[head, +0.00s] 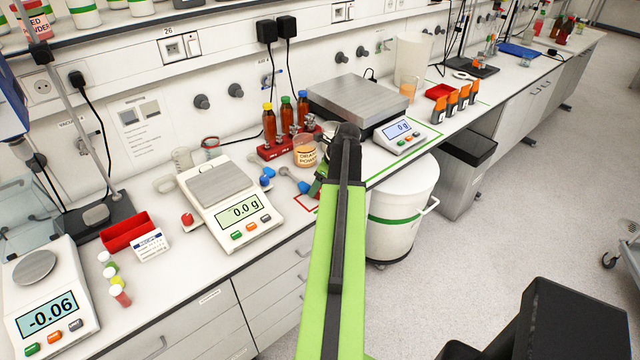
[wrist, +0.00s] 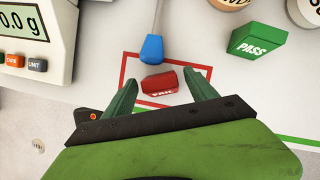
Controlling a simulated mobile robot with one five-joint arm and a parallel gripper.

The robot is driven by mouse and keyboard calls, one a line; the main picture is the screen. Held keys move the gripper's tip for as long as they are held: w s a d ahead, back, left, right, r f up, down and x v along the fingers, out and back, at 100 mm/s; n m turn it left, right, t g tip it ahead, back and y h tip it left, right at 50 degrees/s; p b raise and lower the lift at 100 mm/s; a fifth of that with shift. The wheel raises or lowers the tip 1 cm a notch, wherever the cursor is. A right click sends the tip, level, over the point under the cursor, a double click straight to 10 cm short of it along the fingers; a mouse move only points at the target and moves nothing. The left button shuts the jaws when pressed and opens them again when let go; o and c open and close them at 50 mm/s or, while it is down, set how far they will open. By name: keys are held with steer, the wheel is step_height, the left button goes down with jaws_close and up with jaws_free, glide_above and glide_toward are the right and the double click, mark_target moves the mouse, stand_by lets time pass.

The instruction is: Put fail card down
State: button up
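The red fail card (wrist: 160,82), a small block with white lettering, rests on the white bench inside a red outlined square (wrist: 123,72) in the wrist view. My gripper (wrist: 162,86) is open. Its two green fingers are apart, one on each side of the card in the picture, with visible gaps between them and it. The lower edge of the card is close to my gripper's dark bar. In the head view my arm hides the card, and part of the red outline (head: 303,203) shows left of the arm.
A green pass block (wrist: 258,40) stands to the right. A balance (head: 231,207) stands to the left. An orange powder jar (head: 305,152) and a rack of brown bottles (head: 285,148) are behind.

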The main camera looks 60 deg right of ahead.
steer(key=shift+s+r+p, duration=0.1)
steer(key=shift+r+p, duration=0.5)
steer(key=p+v, duration=1)
steer(key=v, duration=0.1)
